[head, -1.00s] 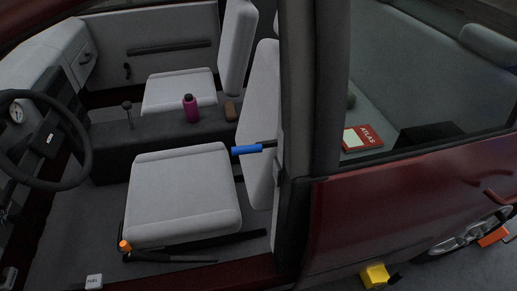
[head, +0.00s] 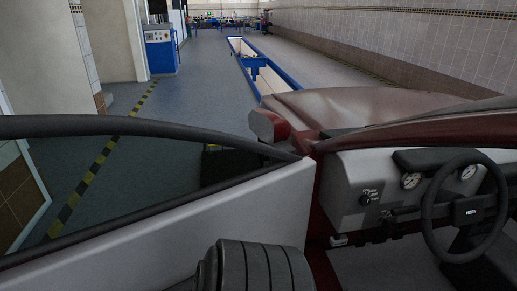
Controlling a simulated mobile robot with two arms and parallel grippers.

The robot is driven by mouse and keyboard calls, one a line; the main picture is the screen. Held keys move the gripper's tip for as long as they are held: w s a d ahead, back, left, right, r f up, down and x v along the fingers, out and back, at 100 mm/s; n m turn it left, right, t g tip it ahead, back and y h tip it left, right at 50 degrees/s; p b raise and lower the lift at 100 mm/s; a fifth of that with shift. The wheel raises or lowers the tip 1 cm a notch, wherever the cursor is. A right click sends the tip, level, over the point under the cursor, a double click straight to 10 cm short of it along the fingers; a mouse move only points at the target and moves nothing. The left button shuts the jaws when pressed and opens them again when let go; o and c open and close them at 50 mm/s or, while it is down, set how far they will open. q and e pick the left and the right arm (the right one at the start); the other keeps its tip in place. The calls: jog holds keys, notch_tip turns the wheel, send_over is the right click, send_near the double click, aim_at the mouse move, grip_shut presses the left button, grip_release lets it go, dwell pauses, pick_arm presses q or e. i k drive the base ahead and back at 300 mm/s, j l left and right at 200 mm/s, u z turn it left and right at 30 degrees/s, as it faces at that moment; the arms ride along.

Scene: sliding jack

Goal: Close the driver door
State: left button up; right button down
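The driver door (head: 280,208) of the dark red car stands open, swung out to the left of the door opening. Its light grey inner panel faces me, and the dark window frame runs above it to the left edge. The hinge side meets the car body near the side mirror (head: 268,126). The lower part and rear end of the door are out of the picture. A dark, ribbed rounded part of my own arm covers some of the panel at the bottom. Neither gripper shows in the head view.
The steering wheel (head: 465,205) and grey dashboard (head: 365,190) lie to the right, inside the car. Beyond the door is open grey floor with a yellow-black stripe (head: 92,172). A blue cabinet (head: 161,52) stands by the left wall, and a blue-edged pit (head: 265,72) lies ahead.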

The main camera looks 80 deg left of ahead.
aim_at(159, 247)
jog(key=u, duration=3.6)
jog(key=i+j, duration=0.05)
jog(key=j, duration=0.05)
